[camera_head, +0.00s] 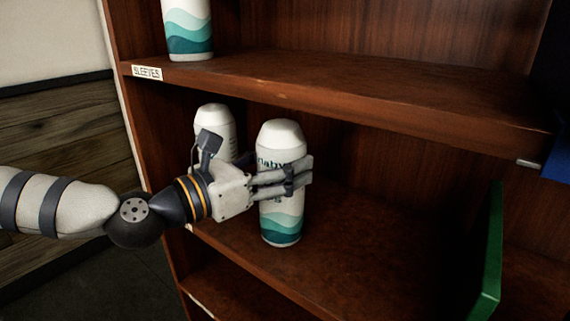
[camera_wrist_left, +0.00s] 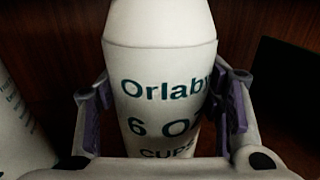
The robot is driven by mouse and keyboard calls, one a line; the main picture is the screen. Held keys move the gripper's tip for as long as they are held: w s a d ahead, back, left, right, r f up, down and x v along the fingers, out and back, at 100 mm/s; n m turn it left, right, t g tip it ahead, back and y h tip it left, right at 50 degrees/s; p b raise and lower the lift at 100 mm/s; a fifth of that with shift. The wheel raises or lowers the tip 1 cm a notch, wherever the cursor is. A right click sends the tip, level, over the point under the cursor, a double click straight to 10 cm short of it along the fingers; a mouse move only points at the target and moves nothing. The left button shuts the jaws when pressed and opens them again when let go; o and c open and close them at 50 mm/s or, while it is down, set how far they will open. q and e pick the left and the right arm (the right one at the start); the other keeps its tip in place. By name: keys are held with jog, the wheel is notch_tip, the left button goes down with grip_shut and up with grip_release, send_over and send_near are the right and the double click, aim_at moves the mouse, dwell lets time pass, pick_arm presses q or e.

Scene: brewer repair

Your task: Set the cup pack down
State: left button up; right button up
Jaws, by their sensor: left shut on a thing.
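The cup pack (camera_head: 281,222) is a white cylinder with a tapered top and teal waves at its base. It is upright at the middle shelf (camera_head: 350,235); I cannot tell whether its base touches the board. My left gripper (camera_head: 290,178) is shut on the cup pack, with fingers around its upper half. In the left wrist view the cup pack (camera_wrist_left: 160,90) fills the middle between the two fingers, its lettering "Orlaby 6 oz cups" partly hidden. My right gripper is not in view.
A second similar pack (camera_head: 214,122) stands behind and left on the same shelf. Another pack (camera_head: 188,30) stands on the upper shelf (camera_head: 330,85), labelled "SLEEVES". A green panel (camera_head: 490,255) stands at the right. The shelf between looks clear.

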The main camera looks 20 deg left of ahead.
pick_arm(q)
jog(key=shift+f, duration=0.2)
jog(key=o, duration=1.5)
jog(key=shift+r, duration=0.1)
jog(key=shift+c, duration=0.2)
